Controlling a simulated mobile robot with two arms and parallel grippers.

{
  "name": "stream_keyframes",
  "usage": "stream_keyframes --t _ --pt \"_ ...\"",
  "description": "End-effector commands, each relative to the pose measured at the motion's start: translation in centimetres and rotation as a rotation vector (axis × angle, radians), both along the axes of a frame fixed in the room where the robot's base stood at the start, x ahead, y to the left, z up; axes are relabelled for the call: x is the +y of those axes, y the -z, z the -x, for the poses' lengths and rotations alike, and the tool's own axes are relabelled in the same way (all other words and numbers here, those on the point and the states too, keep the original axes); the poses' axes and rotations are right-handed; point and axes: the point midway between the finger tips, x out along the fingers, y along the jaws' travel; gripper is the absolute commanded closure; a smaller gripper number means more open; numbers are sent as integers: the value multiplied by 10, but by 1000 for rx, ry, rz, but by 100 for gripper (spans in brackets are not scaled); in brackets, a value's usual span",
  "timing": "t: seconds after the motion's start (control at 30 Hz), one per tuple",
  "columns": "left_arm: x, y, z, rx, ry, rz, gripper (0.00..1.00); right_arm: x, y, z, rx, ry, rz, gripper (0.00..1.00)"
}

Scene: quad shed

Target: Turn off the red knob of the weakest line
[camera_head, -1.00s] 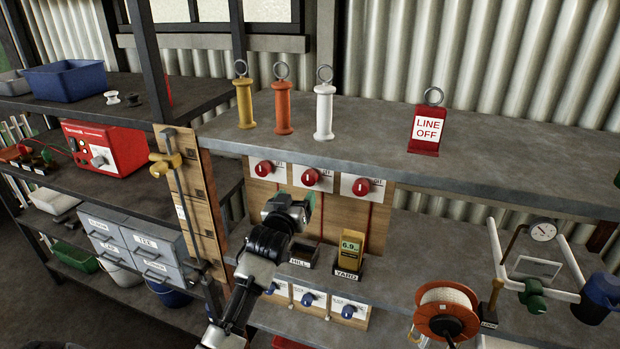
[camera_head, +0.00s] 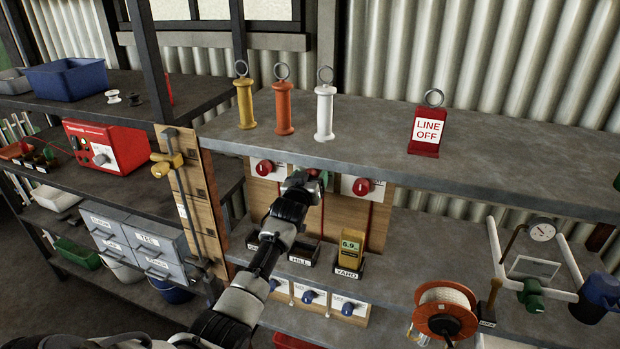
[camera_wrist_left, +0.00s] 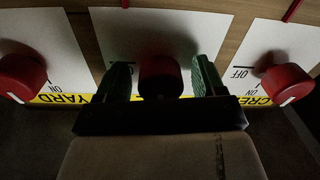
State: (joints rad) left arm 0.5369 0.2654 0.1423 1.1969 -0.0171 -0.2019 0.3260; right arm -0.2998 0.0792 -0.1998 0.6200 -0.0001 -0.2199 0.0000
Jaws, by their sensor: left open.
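Three red knobs on white plates sit in a row under the upper shelf: a left knob (camera_head: 265,167), a right knob (camera_head: 361,187) and a middle one, mostly hidden by my left gripper (camera_head: 312,181). In the left wrist view the middle red knob (camera_wrist_left: 160,77) is between the open green fingers of my left gripper (camera_wrist_left: 161,82), with a gap on each side. There, the YARD knob (camera_wrist_left: 21,78) is at left and another knob (camera_wrist_left: 287,83) at right, its label starting "CREE". A yellow tester (camera_head: 352,248) reading about 6.9 stands in the YARD holder (camera_head: 347,272). My right gripper is out of view.
The upper shelf (camera_head: 370,150) overhangs the knobs. Below are the HILL holder (camera_head: 303,252) and several blue knobs, one of them near the middle (camera_head: 308,297). A red LINE OFF tag (camera_head: 427,133) stands on the shelf. An orange reel (camera_head: 445,312) is at lower right.

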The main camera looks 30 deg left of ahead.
Motion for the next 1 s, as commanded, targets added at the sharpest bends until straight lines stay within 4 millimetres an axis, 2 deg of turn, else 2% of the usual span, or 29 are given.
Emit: stream_keyframes --t 0.07,0.4,0.73,1.0 --pt "0 0 0 0 0 0 31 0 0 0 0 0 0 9" --pt "0 0 0 0 0 0 80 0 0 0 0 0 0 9" --pt "0 1 0 13 0 -50 80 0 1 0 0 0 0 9" --pt "1 1 1 54 -1 -224 80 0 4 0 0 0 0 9"
